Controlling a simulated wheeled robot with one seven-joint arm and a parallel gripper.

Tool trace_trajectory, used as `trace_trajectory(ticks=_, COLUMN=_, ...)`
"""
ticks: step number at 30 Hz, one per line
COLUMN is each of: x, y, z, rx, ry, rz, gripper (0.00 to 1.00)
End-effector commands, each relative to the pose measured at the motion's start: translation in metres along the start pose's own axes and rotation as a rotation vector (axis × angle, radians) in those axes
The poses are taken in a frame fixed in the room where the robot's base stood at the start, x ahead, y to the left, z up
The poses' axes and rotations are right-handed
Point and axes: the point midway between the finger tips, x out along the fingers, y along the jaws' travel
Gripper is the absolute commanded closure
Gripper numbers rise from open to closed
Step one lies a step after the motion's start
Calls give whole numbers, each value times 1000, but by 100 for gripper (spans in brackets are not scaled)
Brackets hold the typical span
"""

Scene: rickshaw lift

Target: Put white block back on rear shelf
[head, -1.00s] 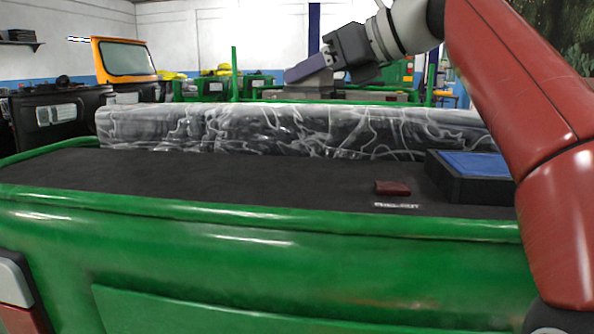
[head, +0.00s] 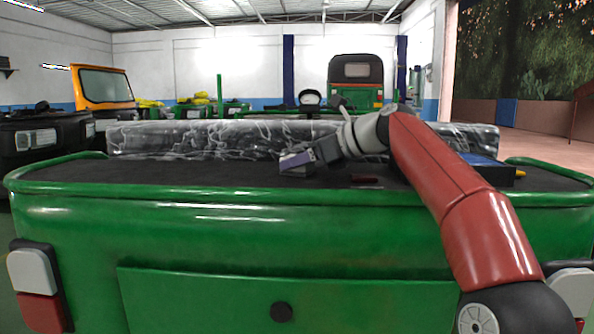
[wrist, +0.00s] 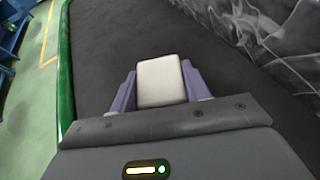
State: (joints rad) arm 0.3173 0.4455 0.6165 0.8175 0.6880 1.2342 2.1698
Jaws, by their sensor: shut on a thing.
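My gripper (head: 298,162) is low over the black rear shelf (head: 180,175) of the green rickshaw in the head view. In the wrist view its two purple fingers are shut on a white block (wrist: 160,82), one finger on each side. The dark shelf surface (wrist: 100,45) lies beneath the block there. I cannot tell whether the block's underside touches the shelf. In the head view the block is mostly hidden by the purple finger.
A small dark red item (head: 364,179) lies on the shelf right of my gripper. A black box with a blue top (head: 482,160) is farther right, partly behind my arm. A dark patterned seat back (head: 190,138) runs along the far side. The shelf's left part is clear.

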Motion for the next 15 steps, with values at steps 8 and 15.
trace_trajectory(ticks=8, x=0, y=1, z=1, rx=-2, ry=-1, rz=0, gripper=76)
trace_trajectory(ticks=15, x=1, y=1, z=-2, rx=-2, ry=-1, rz=-1, gripper=36)
